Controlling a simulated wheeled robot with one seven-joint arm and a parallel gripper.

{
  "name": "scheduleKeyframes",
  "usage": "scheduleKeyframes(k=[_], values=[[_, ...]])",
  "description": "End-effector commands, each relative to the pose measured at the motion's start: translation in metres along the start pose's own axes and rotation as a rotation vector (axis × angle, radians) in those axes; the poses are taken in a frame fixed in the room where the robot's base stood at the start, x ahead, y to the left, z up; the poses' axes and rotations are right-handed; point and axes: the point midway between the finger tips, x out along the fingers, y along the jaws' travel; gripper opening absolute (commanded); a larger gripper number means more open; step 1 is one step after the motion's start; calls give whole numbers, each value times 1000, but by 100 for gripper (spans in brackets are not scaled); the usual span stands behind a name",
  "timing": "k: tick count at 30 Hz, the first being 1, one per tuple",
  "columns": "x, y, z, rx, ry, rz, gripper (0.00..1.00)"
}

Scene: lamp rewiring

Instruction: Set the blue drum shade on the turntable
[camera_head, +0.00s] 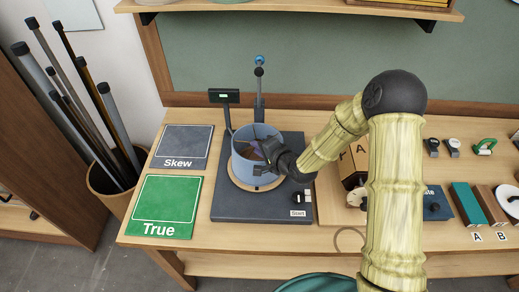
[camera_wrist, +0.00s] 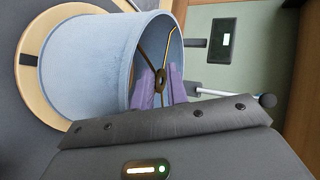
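The blue drum shade (camera_head: 246,169) stands upright over the pale wooden disc of the turntable (camera_head: 235,182). In the wrist view the shade (camera_wrist: 95,60) fills the upper left, with the disc rim (camera_wrist: 28,62) around its lower edge. I cannot tell contact from a tiny gap. My gripper (camera_head: 267,150) reaches in over the shade's right rim. In the wrist view its two purple fingers (camera_wrist: 162,86) are inside the shade, one on each side of the brass hub ring (camera_wrist: 157,79). Whether they squeeze the ring is not clear.
A post with a blue tip (camera_head: 260,75) and a small display (camera_head: 223,96) stand behind the turntable. The grey Skew mat (camera_head: 182,140) and green True mat (camera_head: 165,200) lie to the left, both empty. Boxes and small items crowd the right of the bench.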

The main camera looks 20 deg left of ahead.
Motion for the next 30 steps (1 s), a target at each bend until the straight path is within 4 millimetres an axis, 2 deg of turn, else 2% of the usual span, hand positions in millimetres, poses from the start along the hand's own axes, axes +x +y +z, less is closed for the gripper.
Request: scheduleKeyframes(k=[1, 14, 21, 23, 30], values=[[0, 6, 0, 4, -1, 14, 26], [-1, 11, 1, 7, -3, 24, 26], [-7, -2, 0, 6, -3, 24, 26], [-14, 2, -1, 7, -1, 23, 26], [-60, -1, -2, 4, 1, 16, 26]])
